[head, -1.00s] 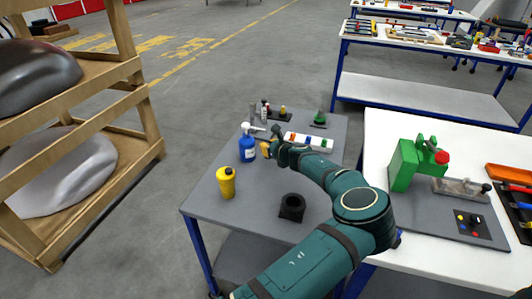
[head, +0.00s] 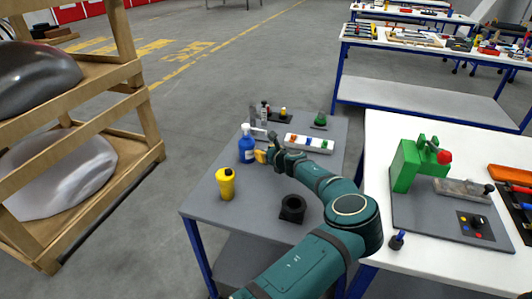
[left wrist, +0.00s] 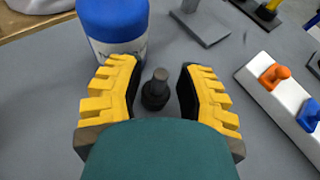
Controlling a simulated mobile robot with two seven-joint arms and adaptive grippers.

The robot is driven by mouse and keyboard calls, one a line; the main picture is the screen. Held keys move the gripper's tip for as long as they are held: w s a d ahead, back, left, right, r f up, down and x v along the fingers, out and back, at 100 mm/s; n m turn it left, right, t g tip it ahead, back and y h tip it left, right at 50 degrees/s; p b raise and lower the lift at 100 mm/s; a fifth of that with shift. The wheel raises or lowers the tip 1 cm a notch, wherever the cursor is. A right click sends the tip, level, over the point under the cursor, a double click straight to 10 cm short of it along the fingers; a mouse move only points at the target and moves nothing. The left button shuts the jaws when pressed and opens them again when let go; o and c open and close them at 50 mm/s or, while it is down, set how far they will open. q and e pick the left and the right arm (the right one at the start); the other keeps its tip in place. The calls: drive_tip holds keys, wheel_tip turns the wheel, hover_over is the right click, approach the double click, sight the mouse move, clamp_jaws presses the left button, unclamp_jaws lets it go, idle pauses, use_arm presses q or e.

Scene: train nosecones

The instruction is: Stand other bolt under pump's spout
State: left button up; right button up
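The blue pump bottle (head: 247,150), with its white pump head and spout pointing right, stands on the grey table. Its lower part shows at the upper left of the left wrist view (left wrist: 117,35). A dark bolt (left wrist: 155,88) stands upright on its wide head on the table, between the fingers of my left gripper (left wrist: 158,92). The gripper is open, with a gap on both sides of the bolt. In the head view my left gripper (head: 262,156) is right beside the bottle, and the bolt cannot be made out there. My right gripper is not in view.
A yellow bottle (head: 226,184) stands in front of the blue one. A black block with a round hole (head: 292,209) is nearer the front. A white rack with coloured clips (head: 308,143) lies behind my arm. The table's front left is clear.

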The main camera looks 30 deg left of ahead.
use_arm(q)
drive_tip(key=shift+d+r, duration=0.1)
drive_tip(key=shift+r, duration=0.1)
drive_tip(key=p+v, duration=0.2)
drive_tip(key=v, duration=0.9)
drive_tip(key=shift+s+d+r, duration=0.15)
drive_tip(key=shift+s+d, duration=0.1)
drive_tip(key=shift+d, duration=0.1)
